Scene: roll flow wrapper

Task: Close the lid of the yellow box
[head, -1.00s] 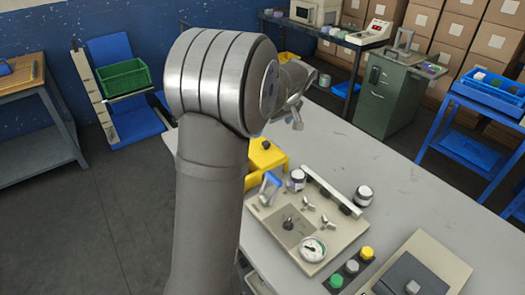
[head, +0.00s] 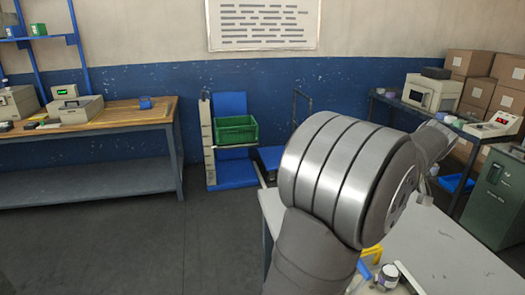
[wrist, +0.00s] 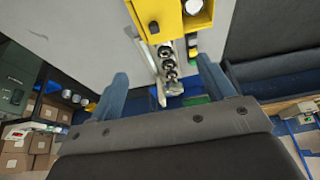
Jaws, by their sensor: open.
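The yellow box (wrist: 160,22) is at the top of the wrist view, cut off by the frame edge. In the head view, only a small yellow piece (head: 373,251) shows at the bottom, mostly behind my arm. I cannot tell how far the lid is open. My gripper (wrist: 162,70) is open, with its two blue-grey fingers apart and nothing between them. The box lies beyond the fingertips in the wrist view, apart from them.
The light table top (head: 450,250) is clear to the right. A wooden bench (head: 110,125) and green crate (head: 236,130) stand farther off.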

